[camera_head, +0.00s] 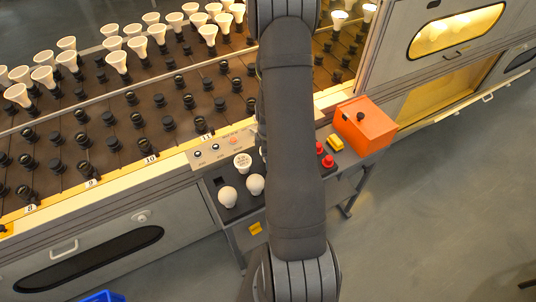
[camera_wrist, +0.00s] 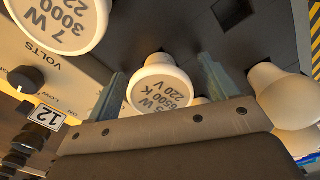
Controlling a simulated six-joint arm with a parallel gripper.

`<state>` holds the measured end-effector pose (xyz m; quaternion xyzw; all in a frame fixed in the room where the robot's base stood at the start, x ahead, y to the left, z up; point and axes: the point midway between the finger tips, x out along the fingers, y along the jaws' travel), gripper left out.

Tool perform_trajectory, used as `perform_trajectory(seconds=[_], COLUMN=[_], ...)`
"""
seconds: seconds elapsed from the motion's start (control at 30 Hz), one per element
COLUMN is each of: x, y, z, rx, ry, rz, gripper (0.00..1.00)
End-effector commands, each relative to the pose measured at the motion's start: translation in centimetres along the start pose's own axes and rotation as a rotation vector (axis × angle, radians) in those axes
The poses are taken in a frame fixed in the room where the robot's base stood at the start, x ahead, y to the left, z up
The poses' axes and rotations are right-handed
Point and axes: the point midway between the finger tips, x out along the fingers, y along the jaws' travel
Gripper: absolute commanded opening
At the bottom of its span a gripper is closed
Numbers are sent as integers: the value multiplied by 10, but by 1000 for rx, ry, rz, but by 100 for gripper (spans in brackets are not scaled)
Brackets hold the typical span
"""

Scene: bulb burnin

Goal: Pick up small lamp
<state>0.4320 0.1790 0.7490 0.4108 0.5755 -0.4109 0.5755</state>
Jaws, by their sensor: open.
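A small white lamp (camera_wrist: 160,88) with a round face printed with a wattage that is partly unclear, 6500 K and 220 V, shows in the wrist view. My gripper (camera_wrist: 161,72) is open, with one finger to the left of this lamp and one to the right. A gap shows between the right finger and the lamp; whether the left finger touches it is unclear. In the head view my arm hides the gripper and this lamp.
A larger lamp (camera_wrist: 62,22) marked 7 W 3000 K is close at upper left. A round white bulb (camera_wrist: 290,95) stands at right. In the head view, two round bulbs (camera_head: 228,197) (camera_head: 255,185) sit on the dark panel, with an orange box (camera_head: 365,126) to the right.

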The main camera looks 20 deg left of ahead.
Motion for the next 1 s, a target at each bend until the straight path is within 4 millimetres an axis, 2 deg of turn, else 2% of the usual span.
perform_trajectory(seconds=[0.13,0.33,0.37,0.4,0.77,1.0], x=[0,0,0,0,-5,-28], y=[0,0,0,0,0,1], z=[0,0,0,0,0,0], rx=[0,0,0,0,0,0], ry=[0,0,0,0,0,0], rz=[0,0,0,0,1,3], gripper=[77,38,32,30,30,30])
